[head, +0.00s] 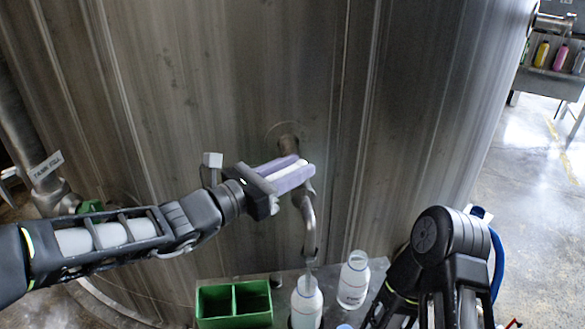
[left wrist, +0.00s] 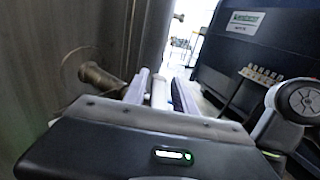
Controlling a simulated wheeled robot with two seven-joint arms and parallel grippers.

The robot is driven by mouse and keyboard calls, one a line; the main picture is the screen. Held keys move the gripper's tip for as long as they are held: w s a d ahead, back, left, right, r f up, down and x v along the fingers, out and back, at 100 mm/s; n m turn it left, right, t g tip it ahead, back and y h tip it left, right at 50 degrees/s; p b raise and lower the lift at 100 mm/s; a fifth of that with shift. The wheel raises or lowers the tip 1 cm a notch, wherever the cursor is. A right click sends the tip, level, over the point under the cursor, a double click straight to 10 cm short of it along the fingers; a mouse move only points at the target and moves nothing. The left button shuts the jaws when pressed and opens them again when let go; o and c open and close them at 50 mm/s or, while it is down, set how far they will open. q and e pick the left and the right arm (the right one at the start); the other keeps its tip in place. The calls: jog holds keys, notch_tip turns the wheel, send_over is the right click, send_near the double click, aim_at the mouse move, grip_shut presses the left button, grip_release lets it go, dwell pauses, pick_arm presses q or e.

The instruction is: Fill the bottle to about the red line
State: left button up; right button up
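My left gripper (head: 306,168) has its two pale purple fingers on either side of a white tap handle (left wrist: 159,94) at the front of the large metal tank. Whether the fingers press on it is unclear. Below them a curved metal spout (head: 309,225) runs down to the mouth of a white bottle (head: 306,305), which stands upright at the bottom edge, partly cut off. I can make out neither a red line nor a liquid level on it. My right arm is at the bottom right; its gripper is out of view.
A second white bottle (head: 353,280) stands right of the spout. A green divided box (head: 234,322) sits left of the filling bottle. A blue cap shows at the bottom edge. The tank wall (head: 400,110) rises behind. Coloured bottles stand on a far bench (head: 555,78).

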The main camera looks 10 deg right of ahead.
pick_arm(q)
jog(key=shift+o, duration=0.4)
jog(key=shift+a, duration=0.1)
jog(key=v, duration=0.7)
jog(key=shift+s+a+b, duration=0.2)
jog(key=shift+a+b, duration=0.05)
jog(key=shift+b, duration=0.1)
